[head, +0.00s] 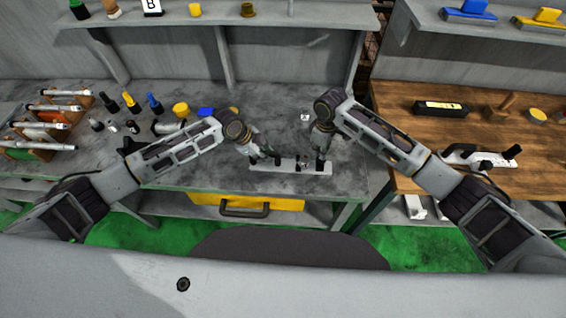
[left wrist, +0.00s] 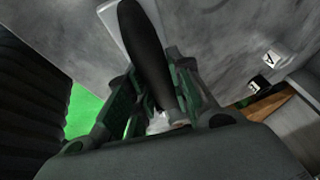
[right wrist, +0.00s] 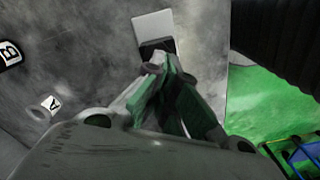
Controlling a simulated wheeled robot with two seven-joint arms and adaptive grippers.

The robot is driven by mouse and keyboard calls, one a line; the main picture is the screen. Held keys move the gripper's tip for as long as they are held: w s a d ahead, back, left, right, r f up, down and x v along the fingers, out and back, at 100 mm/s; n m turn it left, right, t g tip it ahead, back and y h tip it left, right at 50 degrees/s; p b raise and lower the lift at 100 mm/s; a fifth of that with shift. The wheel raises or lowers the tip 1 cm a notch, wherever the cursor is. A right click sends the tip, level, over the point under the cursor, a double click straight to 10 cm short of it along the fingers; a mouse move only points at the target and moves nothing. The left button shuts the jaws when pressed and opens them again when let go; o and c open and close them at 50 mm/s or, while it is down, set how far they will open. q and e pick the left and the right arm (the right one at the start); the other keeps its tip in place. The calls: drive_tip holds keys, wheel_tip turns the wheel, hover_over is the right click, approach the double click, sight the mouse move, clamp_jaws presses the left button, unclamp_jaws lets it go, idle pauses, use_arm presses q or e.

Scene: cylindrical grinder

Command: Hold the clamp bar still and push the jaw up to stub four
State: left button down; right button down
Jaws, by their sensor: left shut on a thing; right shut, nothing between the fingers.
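The clamp bar (head: 262,167) is a long light-grey bar lying on the grey bench near its front edge. Small dark parts stand on it; the separate stubs are too small to tell apart. My left gripper (head: 271,158) is at the bar's left part, shut on a black handle (left wrist: 146,45), which also rises between its green-padded fingers in the left wrist view. My right gripper (head: 321,162) is at the bar's right part, shut and empty. In the right wrist view, a dark block, perhaps the jaw (right wrist: 157,46), sits on the bar (right wrist: 153,23) just beyond its fingertips; contact is unclear.
Coloured bottles (head: 131,102), a yellow pot (head: 180,110) and a rack of metal shafts (head: 40,130) stand at the left. A small lettered block (head: 305,117) lies behind the bar. A wooden bench (head: 400,105) stands at the right. A shelf (head: 290,17) hangs above.

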drive_tip(key=shift+a, duration=1.3)
idle(0.9)
drive_tip(key=shift+r, duration=0.1)
wheel_tip(320, 180, up, 7)
drive_tip(key=shift+d, duration=0.45)
idle(1.5)
drive_tip(key=shift+d+f, duration=0.1)
drive_tip(key=shift+f, duration=0.1)
idle(0.8)
drive_tip(key=d+f, duration=0.3)
drive_tip(key=d, duration=0.3)
drive_tip(key=shift+d+f, duration=0.25)
drive_tip(key=shift+f, duration=0.1)
drive_tip(key=shift+f, duration=0.2)
